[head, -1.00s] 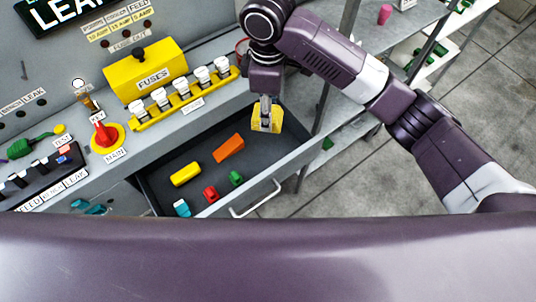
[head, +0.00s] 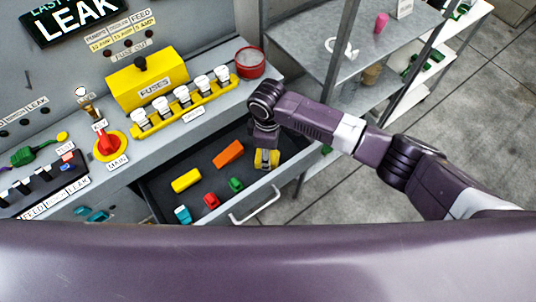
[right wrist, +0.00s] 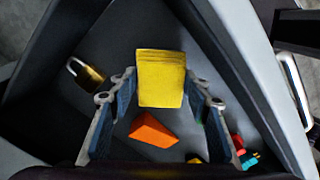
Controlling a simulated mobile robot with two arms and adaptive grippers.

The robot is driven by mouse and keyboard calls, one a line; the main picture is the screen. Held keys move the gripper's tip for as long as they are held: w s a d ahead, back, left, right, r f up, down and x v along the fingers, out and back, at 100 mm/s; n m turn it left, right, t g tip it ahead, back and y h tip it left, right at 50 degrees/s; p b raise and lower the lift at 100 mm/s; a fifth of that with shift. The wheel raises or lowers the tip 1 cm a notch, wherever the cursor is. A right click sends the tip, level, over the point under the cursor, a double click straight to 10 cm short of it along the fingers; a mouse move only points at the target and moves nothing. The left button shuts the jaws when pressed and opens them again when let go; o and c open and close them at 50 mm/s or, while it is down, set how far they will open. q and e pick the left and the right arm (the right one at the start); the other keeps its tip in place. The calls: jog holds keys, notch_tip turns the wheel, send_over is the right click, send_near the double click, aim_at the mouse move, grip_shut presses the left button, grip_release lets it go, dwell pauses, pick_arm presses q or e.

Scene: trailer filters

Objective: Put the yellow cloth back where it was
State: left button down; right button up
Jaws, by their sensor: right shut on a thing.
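The yellow cloth (head: 261,161) is a small folded block in the right part of the open drawer (head: 152,189). In the right wrist view the cloth (right wrist: 161,78) stands between the two fingers. My right gripper (head: 267,156) reaches down into the drawer and is shut on the cloth; its fingertips (right wrist: 162,92) flank it in the wrist view. I cannot tell whether the cloth touches the drawer floor. My left gripper is not in view.
A red round container (head: 250,63) stands on the bench above. The drawer's middle has bare floor.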

jog(key=shift+f, duration=0.75)
jog(key=o, duration=1)
jog(key=shift+o, duration=0.2)
jog(key=shift+r, duration=0.1)
notch_tip(320, 180, up, 12)
jog(key=b, duration=0.1)
